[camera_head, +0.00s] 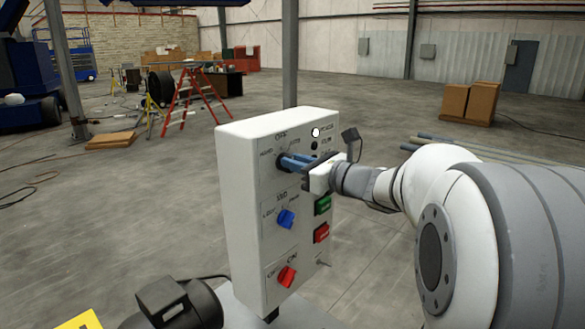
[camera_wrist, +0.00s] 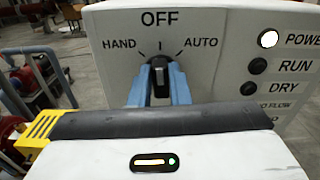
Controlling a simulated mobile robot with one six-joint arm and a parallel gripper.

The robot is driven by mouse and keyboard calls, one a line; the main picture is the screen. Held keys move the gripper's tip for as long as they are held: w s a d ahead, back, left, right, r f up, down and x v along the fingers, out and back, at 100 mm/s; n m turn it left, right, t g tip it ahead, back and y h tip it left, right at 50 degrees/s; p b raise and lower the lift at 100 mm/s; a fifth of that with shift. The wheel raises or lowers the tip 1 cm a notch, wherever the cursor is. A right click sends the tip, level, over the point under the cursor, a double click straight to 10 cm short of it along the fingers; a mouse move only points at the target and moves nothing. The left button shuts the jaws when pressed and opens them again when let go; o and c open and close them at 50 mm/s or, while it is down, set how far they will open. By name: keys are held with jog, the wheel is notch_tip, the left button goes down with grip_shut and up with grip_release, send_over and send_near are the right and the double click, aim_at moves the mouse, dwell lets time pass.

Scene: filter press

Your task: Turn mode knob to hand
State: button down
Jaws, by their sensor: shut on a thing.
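The mode knob (camera_wrist: 160,73) is black and sits on the white control box (camera_head: 241,222), under the labels HAND at left, OFF at top and AUTO at right. In the wrist view its pointer stands about upright, toward OFF. My gripper (camera_head: 296,162) reaches the box from the right. Its two blue fingers, one on each side of the knob in the wrist view (camera_wrist: 158,82), are shut on it. In the head view the fingers hide most of the knob.
Below on the box are a blue knob (camera_head: 286,218), a red knob (camera_head: 287,277), a green button (camera_head: 322,205) and a red button (camera_head: 321,233). A white lamp (camera_wrist: 267,39) marked POWER is beside the AUTO label. A dark motor (camera_head: 176,303) stands at the lower left.

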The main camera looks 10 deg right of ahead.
jog(key=n+b, duration=0.2)
jog(key=b, duration=0.2)
jog(key=n+b, duration=0.3)
jog(key=b, duration=0.1)
jog(key=f+n+b, duration=0.1)
jog(key=n+b, duration=0.1)
jog(key=b, duration=0.3)
jog(key=shift+s+a+n, duration=0.2)
jog(key=shift+a+n, duration=0.05)
jog(key=shift+n, duration=0.15)
jog(key=shift+r+n, duration=0.1)
jog(key=shift+n, duration=0.2)
jog(key=c, duration=1.4)
grip_release()
jog(key=shift+s+r, duration=0.15)
jog(key=shift+o, duration=0.2)
